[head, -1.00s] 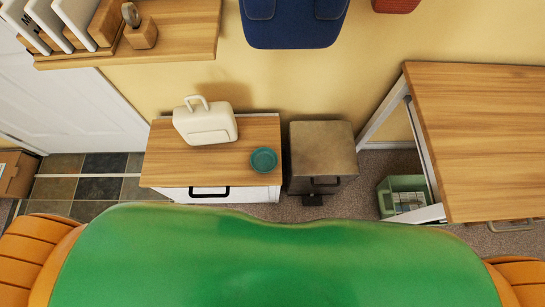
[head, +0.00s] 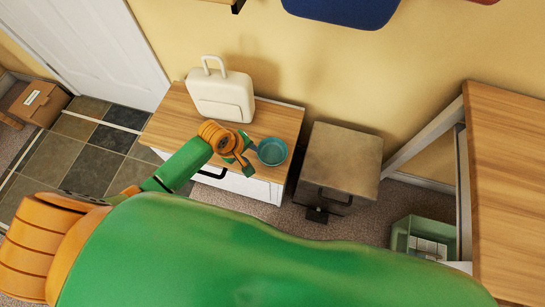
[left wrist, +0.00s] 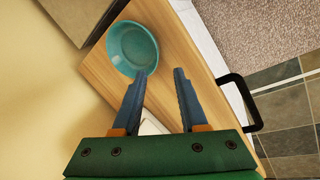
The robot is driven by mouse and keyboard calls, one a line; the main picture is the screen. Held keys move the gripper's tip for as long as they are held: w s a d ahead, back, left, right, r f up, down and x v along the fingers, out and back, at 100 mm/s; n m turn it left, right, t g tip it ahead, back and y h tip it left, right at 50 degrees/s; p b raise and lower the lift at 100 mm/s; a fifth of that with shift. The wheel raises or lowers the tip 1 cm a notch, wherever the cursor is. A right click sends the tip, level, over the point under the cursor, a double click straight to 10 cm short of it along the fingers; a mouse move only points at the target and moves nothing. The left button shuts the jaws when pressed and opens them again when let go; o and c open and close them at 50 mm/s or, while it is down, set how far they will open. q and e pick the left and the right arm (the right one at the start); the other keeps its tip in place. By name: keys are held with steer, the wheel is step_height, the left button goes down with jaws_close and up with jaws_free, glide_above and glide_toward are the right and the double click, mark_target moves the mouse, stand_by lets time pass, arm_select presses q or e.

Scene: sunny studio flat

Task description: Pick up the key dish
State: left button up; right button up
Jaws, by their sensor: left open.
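The key dish (head: 272,151) is a small round teal bowl. It sits upright on the right part of a wooden-topped cabinet (head: 172,122). My left gripper (head: 248,162) is just left of the dish in the head view. In the left wrist view the dish (left wrist: 133,48) lies beyond the fingertips, ahead and to the left. The two blue fingers of the left gripper (left wrist: 158,76) are apart with nothing between them. The left fingertip is close to the dish rim; I cannot tell if it touches. My right gripper is not in view.
A cream case with a handle (head: 221,95) stands behind the gripper on the same cabinet. A grey-brown box-shaped unit (head: 341,160) stands right of the cabinet. A wooden table (head: 510,180) is at far right, with a green crate (head: 402,237) on the floor beside it.

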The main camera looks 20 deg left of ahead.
mark_target(260, 158)
arm_select(q)
steer(key=shift+w+d+f, duration=0.15)
steer(key=shift+d, duration=0.1)
steer(key=b+x, duration=0.3)
steer(key=x, duration=0.3)
steer(key=shift+d+f+b, duration=0.2)
steer(key=shift+d+b, duration=0.05)
steer(key=shift+b, duration=0.1)
steer(key=shift+r, duration=0.1)
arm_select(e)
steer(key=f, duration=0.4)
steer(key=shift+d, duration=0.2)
arm_select(q)
jaws_close()
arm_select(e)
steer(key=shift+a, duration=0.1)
